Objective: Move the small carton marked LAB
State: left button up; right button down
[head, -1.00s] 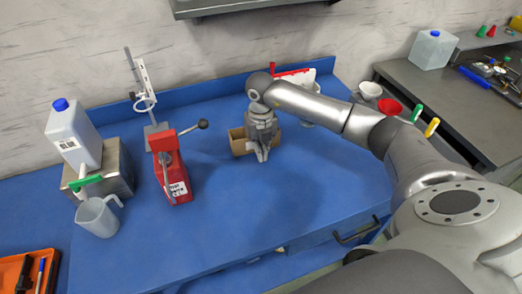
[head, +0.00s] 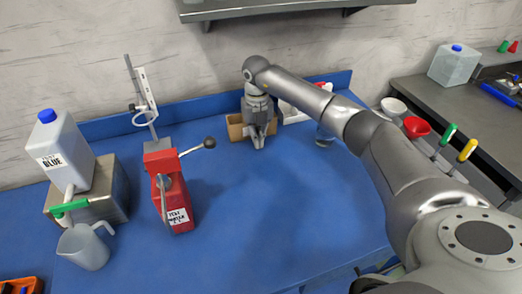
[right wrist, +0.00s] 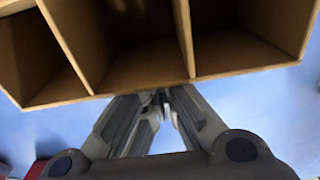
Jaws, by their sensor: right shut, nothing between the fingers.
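A small brown carton (head: 235,130) stands on the blue bench near the back, behind my right gripper (head: 258,143) in the head view. No LAB mark can be read on it. In the right wrist view the open-topped carton (right wrist: 130,93) fills the upper part, with dividers making several compartments; those in view look empty, though dark inside. My right gripper (right wrist: 164,103) is shut and empty, its fingers pointing down at the carton's near side, outside the compartments. I cannot tell whether they touch it. My left gripper is out of view.
A red press with a lever (head: 172,195) and a metal stand (head: 140,100) are left of the carton. A BLUE-labelled jug (head: 65,150) and a clear pitcher (head: 84,246) are farther left. White items (head: 291,112) stand close right of the carton. The bench front is clear.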

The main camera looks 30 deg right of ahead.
jog(key=shift+w+d+b, duration=0.2)
jog(key=shift+w+b, duration=0.1)
jog(key=shift+w, duration=0.3)
jog(key=shift+w+d+b, duration=0.15)
jog(key=shift+w+b, duration=0.15)
jog(key=shift+w, duration=0.5)
jog(key=shift+d+r, duration=0.1)
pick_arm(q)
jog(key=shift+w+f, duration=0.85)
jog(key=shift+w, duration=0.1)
pick_arm(e)
notch_tip(320, 180, up, 8)
jog(key=shift+f, duration=0.25)
